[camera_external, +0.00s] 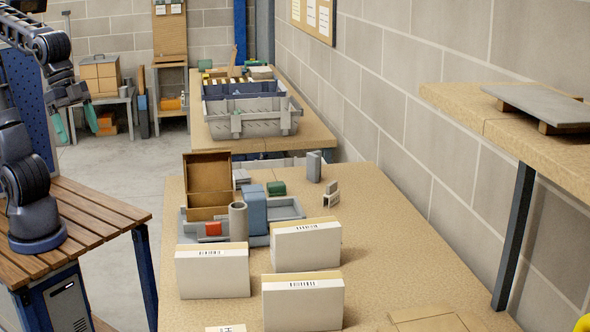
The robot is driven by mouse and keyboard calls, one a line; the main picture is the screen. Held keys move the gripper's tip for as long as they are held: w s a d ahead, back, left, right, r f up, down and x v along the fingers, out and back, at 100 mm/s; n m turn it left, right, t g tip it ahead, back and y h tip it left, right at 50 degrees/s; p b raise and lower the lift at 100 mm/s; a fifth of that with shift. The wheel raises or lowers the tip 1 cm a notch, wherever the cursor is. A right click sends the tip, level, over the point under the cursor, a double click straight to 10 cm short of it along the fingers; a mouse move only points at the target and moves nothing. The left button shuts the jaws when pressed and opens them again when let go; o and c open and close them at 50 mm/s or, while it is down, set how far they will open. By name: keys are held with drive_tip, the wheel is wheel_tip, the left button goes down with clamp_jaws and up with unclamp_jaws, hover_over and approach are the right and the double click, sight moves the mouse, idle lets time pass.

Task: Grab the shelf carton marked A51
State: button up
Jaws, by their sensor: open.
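Three white cartons with tan tops and barcode labels stand on the long tan table: one at front left (212,275), one behind to the right (306,248), and one nearest the camera (303,306). No A51 mark can be read on any of them. A further label with a letter like H (226,329) is cut off at the bottom edge. My gripper (77,123) hangs at the upper left, well away from the cartons. Its two greenish fingers are apart, with nothing seen between them.
Behind the cartons are a grey tray (288,209), an open brown box (207,178), a grey cylinder (238,221) and a blue block (254,210). A grey crate (252,122) stands on the farther table. A raised shelf (460,105) juts out at right. The table's right side is mostly clear.

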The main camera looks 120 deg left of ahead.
drive_tip(key=w+a+r+n, duration=0.2)
drive_tip(key=w, duration=1.1)
drive_tip(key=n+g+y, duration=0.1)
drive_tip(key=n+y, duration=0.2)
drive_tip(key=n, duration=0.1)
hover_over(301, 280)
drive_tip(key=s+d, duration=0.2)
drive_tip(key=f, duration=2.1)
drive_tip(key=shift+s+f, duration=0.2)
drive_tip(key=shift+f, duration=0.1)
drive_tip(key=x, duration=0.5)
drive_tip(key=shift+w, duration=0.1)
drive_tip(key=shift+d+x, duration=0.2)
drive_tip(key=shift+x, duration=2.85)
drive_tip(key=shift+f, duration=0.3)
